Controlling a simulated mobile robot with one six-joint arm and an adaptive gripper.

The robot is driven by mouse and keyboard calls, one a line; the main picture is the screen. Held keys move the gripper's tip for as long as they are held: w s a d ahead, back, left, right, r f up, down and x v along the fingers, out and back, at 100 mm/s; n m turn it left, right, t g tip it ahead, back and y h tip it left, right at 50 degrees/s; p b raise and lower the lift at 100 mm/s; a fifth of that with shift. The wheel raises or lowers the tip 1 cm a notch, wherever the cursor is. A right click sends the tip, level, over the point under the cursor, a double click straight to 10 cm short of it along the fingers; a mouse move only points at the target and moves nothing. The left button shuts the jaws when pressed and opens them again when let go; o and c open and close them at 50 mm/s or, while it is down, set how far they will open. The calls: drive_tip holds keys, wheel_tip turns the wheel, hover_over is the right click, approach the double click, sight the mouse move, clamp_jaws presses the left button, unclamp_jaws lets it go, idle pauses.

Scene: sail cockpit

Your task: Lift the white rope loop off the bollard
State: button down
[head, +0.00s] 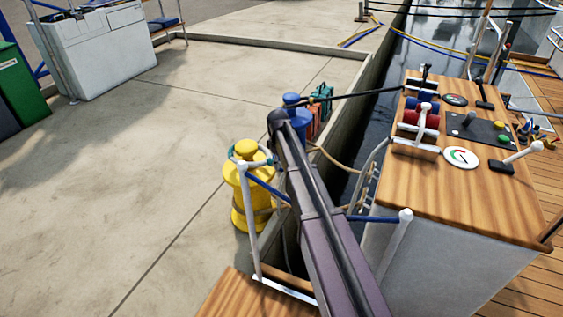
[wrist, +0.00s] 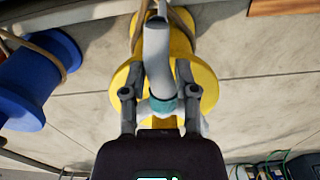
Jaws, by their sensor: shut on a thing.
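The yellow bollard (head: 245,190) stands upright on the concrete quay, left of my arm in the head view. It also shows behind my fingers in the wrist view (wrist: 208,84). The white rope loop (wrist: 157,58), thick and pale with a teal band, is between my fingers in the wrist view. My gripper (wrist: 160,82) is shut on it, over the bollard. In the head view, pale and teal parts show around the bollard's upper part, but my arm and a white post crowd that area. I cannot tell whether the loop is clear of the bollard.
A blue bollard (head: 299,118) stands just beyond, and a tan rope (head: 340,160) runs across the water gap. A white post (head: 250,225) with a blue line stands close by. The wooden control console (head: 430,195) is right of my arm.

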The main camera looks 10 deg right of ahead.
wheel_tip(320, 180, up, 12)
drive_tip(key=p, duration=1.1)
drive_tip(key=shift+p, duration=0.35)
idle(0.9)
drive_tip(key=shift+r, duration=0.2)
idle(0.3)
